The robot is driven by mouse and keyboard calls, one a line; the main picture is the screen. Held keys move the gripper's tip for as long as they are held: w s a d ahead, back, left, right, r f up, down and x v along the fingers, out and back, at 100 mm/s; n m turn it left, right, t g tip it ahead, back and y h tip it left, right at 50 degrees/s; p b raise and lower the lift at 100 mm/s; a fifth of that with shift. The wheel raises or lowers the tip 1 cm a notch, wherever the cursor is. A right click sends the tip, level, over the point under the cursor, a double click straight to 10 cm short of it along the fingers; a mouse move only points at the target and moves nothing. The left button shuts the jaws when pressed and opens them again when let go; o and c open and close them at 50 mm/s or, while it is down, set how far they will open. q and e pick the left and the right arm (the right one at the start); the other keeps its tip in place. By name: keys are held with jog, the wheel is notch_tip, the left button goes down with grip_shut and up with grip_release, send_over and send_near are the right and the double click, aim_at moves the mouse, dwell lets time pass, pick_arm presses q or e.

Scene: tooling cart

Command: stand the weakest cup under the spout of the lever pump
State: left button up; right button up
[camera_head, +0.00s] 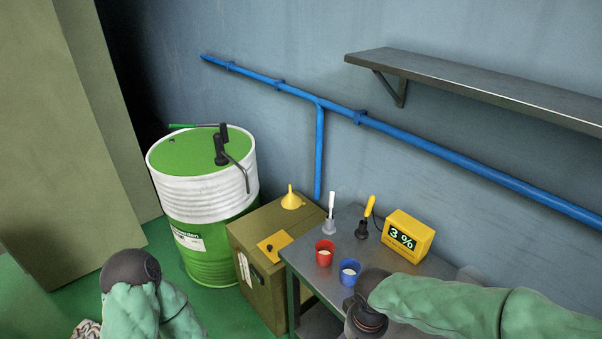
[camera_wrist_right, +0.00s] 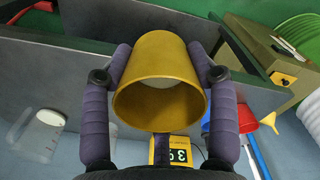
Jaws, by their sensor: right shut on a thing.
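My right gripper (camera_wrist_right: 160,55) is shut on a yellow cup (camera_wrist_right: 158,80), its two fingers on either side of the cup's wall. In the head view my right wrist is over the cart's near edge and the yellow cup is hidden. A red cup (camera_head: 325,253) and a blue cup (camera_head: 349,272) stand on the cart with pale contents. The lever pump (camera_head: 220,150) sits on the green-topped drum (camera_head: 205,205). Its dark spout (camera_head: 240,174) bends down over the drum's right side; its green lever points left.
A brown box (camera_head: 262,298) stands between drum and cart (camera_head: 310,278), with a yellow funnel (camera_head: 291,200) on top. A white brush-like tool (camera_head: 330,215) and a yellow-handled tool (camera_head: 367,217) stand at the cart's back. A clear jar (camera_wrist_right: 40,138) shows at left in the wrist view.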

jog(key=shift+n, duration=0.3)
jog(key=w+d+f, duration=0.1)
jog(key=w+f, duration=0.2)
jog(key=w, duration=0.1)
jog(key=w+d+f, duration=0.2)
jog(key=w+f, duration=0.1)
jog(key=w+d+f, duration=0.2)
jog(key=w+f, duration=0.1)
jog(key=w, duration=0.1)
jog(key=shift+w+f, duration=0.3)
jog(key=shift+f, duration=0.1)
